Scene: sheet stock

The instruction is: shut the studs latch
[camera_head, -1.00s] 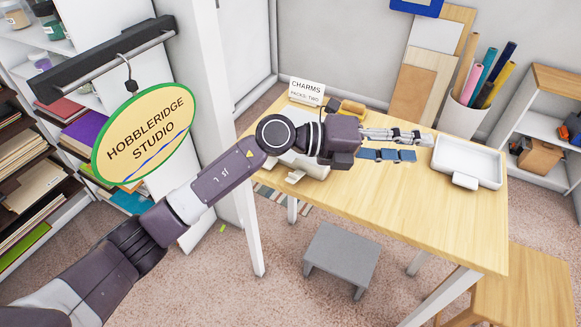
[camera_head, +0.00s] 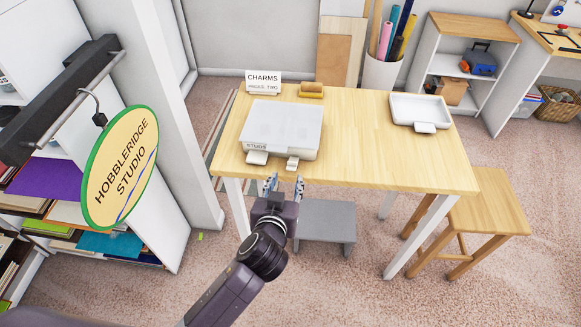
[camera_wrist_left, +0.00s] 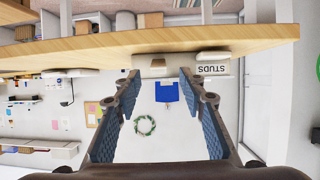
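The studs case is a flat white box (camera_head: 284,128) with a "STUDS" label (camera_head: 257,146), lying on the table's left part. Its lid looks down. Two pale tabs stick out from its front: a left tab (camera_head: 257,158) below the label and a right tab (camera_head: 292,164). I cannot tell how far either is swung. My left gripper (camera_head: 285,184) is open and empty, just off the table's front edge, in front of the right tab and apart from it. My right gripper is not in view.
The wooden table (camera_head: 380,150) has clear room right of the case. A white tray (camera_head: 420,109) lies at its right. A "CHARMS" sign (camera_head: 263,78) and a yellow-brown block (camera_head: 311,90) stand behind the case. A grey step stool (camera_head: 325,222) is under the table's front.

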